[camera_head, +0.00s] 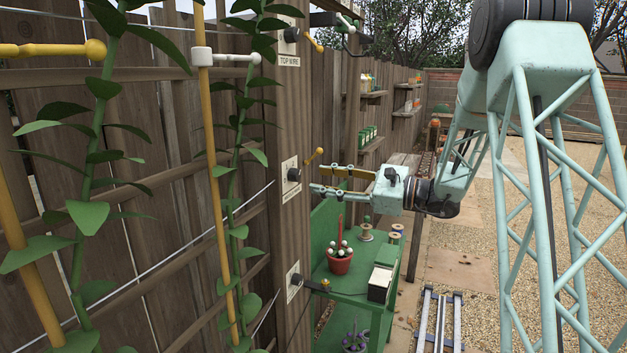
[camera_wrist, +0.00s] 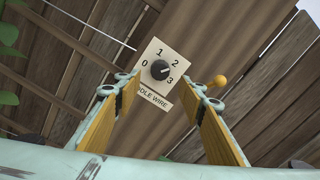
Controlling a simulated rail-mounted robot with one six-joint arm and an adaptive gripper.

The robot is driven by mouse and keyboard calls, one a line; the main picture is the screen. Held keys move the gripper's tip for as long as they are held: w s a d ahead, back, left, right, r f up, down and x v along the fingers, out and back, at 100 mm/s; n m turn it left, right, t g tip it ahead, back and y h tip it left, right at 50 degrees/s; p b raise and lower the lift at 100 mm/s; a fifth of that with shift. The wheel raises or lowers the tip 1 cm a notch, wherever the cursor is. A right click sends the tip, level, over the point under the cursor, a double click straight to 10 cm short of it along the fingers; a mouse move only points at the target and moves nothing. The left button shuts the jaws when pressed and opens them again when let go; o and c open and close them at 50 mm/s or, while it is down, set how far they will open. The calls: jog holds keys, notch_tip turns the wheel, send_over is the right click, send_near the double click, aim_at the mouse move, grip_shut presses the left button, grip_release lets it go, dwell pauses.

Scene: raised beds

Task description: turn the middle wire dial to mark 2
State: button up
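The middle wire dial (camera_wrist: 160,70) is a round black knob on a cream plate with marks 0, 1, 2 and 3. A pale line on the knob seems to point to its right side, around 2 and 3; it is too small to read exactly. The label below partly reads "DLE WIRE". In the head view the dial (camera_head: 293,174) sits on the fence post. My gripper (camera_head: 314,178) is open and empty, a short gap from the dial. In the wrist view the dial shows beyond and between the two yellow-padded fingers (camera_wrist: 161,92).
A yellow ball-ended rod (camera_head: 314,156) sticks out near the dial, also beside the right finger in the wrist view (camera_wrist: 218,80). The top dial (camera_head: 291,35) and a lower dial (camera_head: 296,279) share the post.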

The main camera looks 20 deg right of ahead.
jog(key=shift+v, duration=2.25)
jog(key=shift+a, duration=0.15)
jog(key=s+a+r+n+g, duration=0.2)
jog(key=s+a+n+g, duration=0.35)
jog(key=s+a, duration=0.75)
jog(key=s+a+f+n+g+h+b, duration=0.15)
jog(key=s+a, duration=0.25)
jog(key=s, duration=0.5)
jog(key=s+a+f+n+g+h+b, duration=0.1)
jog(key=s+a+n+g+h, duration=0.2)
jog(key=s, duration=0.5)
jog(key=s+d+f+n+h, duration=0.1)
jog(key=s+f+n+h, duration=0.1)
jog(key=s, duration=0.5)
jog(key=s+f+n+h, duration=0.1)
jog(key=s+n+h, duration=0.15)
jog(key=s, duration=0.55)
jog(key=s+d+f+n+t+h+b, duration=0.2)
jog(key=s+d+n+h, duration=0.3)
jog(key=s+d, duration=0.5)
jog(key=shift+s+n+t, duration=0.3)
jog(key=shift+s+n, duration=0.15)
jog(key=shift+s, duration=0.25)
jog(key=shift+f, duration=0.15)
jog(key=shift+c, duration=0.3)
